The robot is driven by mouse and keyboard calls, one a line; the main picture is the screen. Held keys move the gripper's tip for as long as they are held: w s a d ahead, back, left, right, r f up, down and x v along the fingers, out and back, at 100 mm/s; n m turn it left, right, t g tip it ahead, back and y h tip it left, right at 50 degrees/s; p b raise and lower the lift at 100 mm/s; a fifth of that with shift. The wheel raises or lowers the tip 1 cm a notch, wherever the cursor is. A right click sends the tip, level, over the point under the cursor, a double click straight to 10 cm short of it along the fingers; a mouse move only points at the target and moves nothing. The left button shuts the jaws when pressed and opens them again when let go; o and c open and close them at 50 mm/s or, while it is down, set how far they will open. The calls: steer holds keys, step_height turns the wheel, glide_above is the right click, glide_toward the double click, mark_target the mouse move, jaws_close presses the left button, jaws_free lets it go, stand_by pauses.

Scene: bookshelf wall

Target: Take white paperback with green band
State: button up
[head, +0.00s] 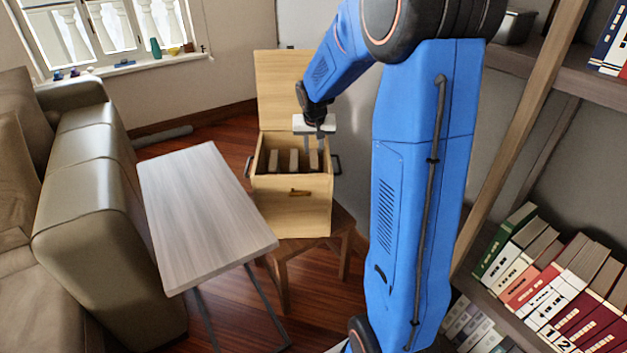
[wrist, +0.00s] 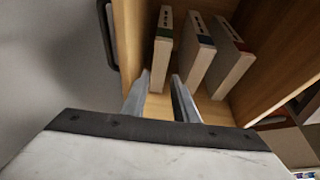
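An open wooden box (head: 290,216) holds three upright books, seen from their ends. In the wrist view, the left one is a white paperback with a green band (wrist: 162,50). In the head view my gripper (head: 314,143) reaches down into the box over the rightmost book (head: 313,160).
The box has its lid raised and side handles, and sits on a wooden stool (head: 285,270). A grey-topped table (head: 205,215) stands left of it, beside a sofa (head: 95,220). A bookshelf (head: 500,300) with several books is at the right.

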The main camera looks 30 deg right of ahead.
mark_target(314, 158)
steer(key=shift+x, duration=3.5)
steer(key=shift+d+f, duration=0.1)
steer(key=shift+f, duration=0.15)
jaws_close()
